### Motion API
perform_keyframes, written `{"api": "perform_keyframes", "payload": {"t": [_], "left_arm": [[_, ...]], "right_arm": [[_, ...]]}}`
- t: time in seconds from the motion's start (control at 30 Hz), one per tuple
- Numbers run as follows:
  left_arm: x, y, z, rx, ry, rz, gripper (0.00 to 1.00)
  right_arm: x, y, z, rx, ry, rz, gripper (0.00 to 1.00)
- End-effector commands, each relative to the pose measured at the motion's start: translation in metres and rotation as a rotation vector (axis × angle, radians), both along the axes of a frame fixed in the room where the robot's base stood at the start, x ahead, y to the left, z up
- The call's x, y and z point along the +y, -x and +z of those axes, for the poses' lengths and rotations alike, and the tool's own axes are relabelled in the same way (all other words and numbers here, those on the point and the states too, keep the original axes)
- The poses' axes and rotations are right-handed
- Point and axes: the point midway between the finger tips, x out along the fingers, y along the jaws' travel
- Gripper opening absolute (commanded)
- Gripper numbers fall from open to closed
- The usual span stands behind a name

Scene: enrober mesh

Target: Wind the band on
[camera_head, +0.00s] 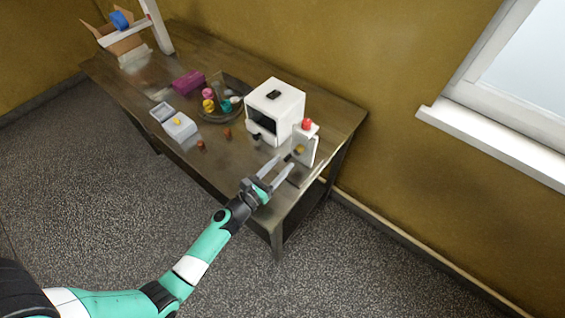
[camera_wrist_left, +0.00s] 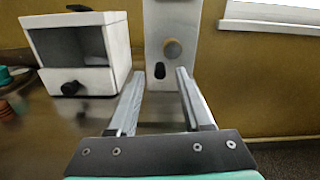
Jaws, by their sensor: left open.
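A white upright panel (camera_head: 306,146) with a red top (camera_head: 308,125) stands near the table's right end. In the left wrist view the panel (camera_wrist_left: 186,20) carries a round tan knob (camera_wrist_left: 173,49) and a dark oval (camera_wrist_left: 160,70) below it. My left gripper (camera_head: 282,172) is open and empty, its fingers pointing at the panel. In the left wrist view the fingers (camera_wrist_left: 158,80) frame the dark oval, with the knob just above. A white box-shaped machine (camera_head: 287,101) with a dark front opening and a black knob (camera_wrist_left: 71,88) stands left of the panel. I cannot make out a band.
A round dark tray (camera_head: 240,88) holds small coloured items. A magenta block (camera_head: 188,81), a white box (camera_head: 180,127) and small brown pieces (camera_head: 201,145) lie left. A cardboard box (camera_head: 122,42) and white post (camera_head: 159,28) stand at the far left.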

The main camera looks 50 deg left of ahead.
Motion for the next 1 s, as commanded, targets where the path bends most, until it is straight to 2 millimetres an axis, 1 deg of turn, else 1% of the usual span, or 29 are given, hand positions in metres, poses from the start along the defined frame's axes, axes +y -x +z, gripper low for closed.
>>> {"api": "perform_keyframes", "payload": {"t": [0.03, 0.13, 0.37, 0.4, 0.47, 0.6, 0.67, 1.0], "left_arm": [[0.0013, -0.006, -0.0003, -0.001, 0.0, 0.0, 0.5], [0.0028, -0.0118, -0.0003, 0.0, -0.001, 0.0, 0.5], [0.003, -0.013, 0.0001, 0.0, -0.001, 0.0, 0.5], [0.003, -0.0129, 0.0, 0.0, -0.001, 0.0, 0.46], [0.003, -0.0128, 0.0001, 0.0, -0.001, 0.0, 0.35], [0.0029, -0.0127, 0.0001, 0.0, -0.001, 0.0, 0.1], [0.0029, -0.0127, 0.0, 0.0, 0.0, 0.0, 0.0], [0.0029, -0.0125, 0.0001, 0.001, -0.004, 0.0, 0.0]], "right_arm": [[0.0, 0.0, -0.0015, 0.0, 0.0, 0.0, 0.5], [0.0, 0.0, -0.0018, 0.0, 0.0, 0.0, 0.5], [0.0, 0.0001, -0.0016, 0.0, 0.0, 0.0, 0.5], [0.0, 0.0001, -0.0016, 0.0, 0.0, 0.0, 0.5], [0.0, 0.0001, -0.0016, 0.0, 0.0, 0.0, 0.5], [0.0, 0.0, -0.0015, 0.0, 0.0, 0.0, 0.5], [0.0, 0.0, -0.0015, 0.0, 0.0, 0.0, 0.5], [0.0, 0.0, -0.0015, 0.0, 0.0, 0.0, 0.5]]}}
